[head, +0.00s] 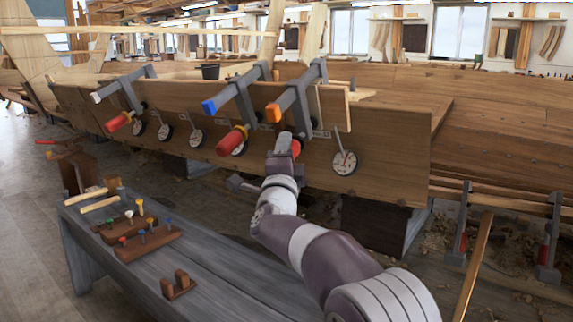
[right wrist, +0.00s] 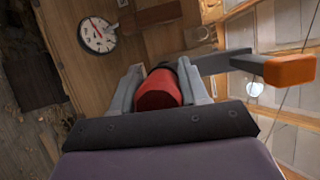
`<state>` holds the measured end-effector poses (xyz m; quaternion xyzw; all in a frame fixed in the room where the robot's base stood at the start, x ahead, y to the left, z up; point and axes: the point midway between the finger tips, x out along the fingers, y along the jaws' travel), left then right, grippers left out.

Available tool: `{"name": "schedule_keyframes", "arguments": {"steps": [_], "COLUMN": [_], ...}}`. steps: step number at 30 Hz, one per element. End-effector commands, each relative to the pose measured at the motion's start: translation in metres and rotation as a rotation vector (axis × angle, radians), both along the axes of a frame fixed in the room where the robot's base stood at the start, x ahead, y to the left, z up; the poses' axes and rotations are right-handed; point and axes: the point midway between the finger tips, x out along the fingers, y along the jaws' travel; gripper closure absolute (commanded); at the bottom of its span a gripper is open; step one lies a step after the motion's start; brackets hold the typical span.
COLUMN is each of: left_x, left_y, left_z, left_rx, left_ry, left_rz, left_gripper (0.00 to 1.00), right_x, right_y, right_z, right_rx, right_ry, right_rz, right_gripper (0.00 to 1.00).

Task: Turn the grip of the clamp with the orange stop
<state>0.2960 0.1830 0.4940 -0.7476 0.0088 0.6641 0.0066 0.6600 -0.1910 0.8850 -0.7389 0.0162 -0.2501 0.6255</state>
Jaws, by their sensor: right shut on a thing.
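The clamp with the orange stop (head: 273,112) is the rightmost of three bar clamps on the hull planks. Its orange stop also shows in the right wrist view (right wrist: 288,70). My right gripper (head: 285,147) is at the lower end of this clamp. In the right wrist view my right gripper (right wrist: 160,90) has a finger on each side of the red grip (right wrist: 160,90) and is shut on it. In the head view the grip is mostly hidden by the gripper. My left gripper is not in view.
Clamps with a blue stop (head: 209,106) and a white stop (head: 97,97) stand to the left, their red grips sticking out. Round dials hang along the plank, one (head: 344,162) just right of my gripper. A grey bench (head: 215,275) with tools stands below left.

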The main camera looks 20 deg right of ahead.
Motion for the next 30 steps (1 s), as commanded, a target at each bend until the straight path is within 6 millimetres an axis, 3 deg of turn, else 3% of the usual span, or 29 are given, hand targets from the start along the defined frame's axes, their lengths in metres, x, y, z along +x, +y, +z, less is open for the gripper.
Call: {"name": "schedule_keyframes", "arguments": {"steps": [16, 17, 18, 30], "left_x": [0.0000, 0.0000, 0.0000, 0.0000], "left_y": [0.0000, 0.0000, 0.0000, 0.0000], "left_z": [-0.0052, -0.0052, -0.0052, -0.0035], "left_rx": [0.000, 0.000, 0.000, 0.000], "left_ry": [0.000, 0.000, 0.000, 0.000], "left_rz": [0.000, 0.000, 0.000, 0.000], "left_gripper": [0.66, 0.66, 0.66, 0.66], "right_x": [0.0009, 0.0009, 0.0009, -0.0057], "right_y": [0.0012, 0.0012, 0.0012, 0.0034], "right_z": [-0.0026, -0.0026, -0.0025, -0.0023], "right_rx": [0.015, 0.015, 0.015, 0.014], "right_ry": [-0.009, -0.009, -0.010, -0.012], "right_rz": [0.011, 0.011, 0.011, 0.010], "right_gripper": [0.86, 0.49, 0.36, 0.35]}}
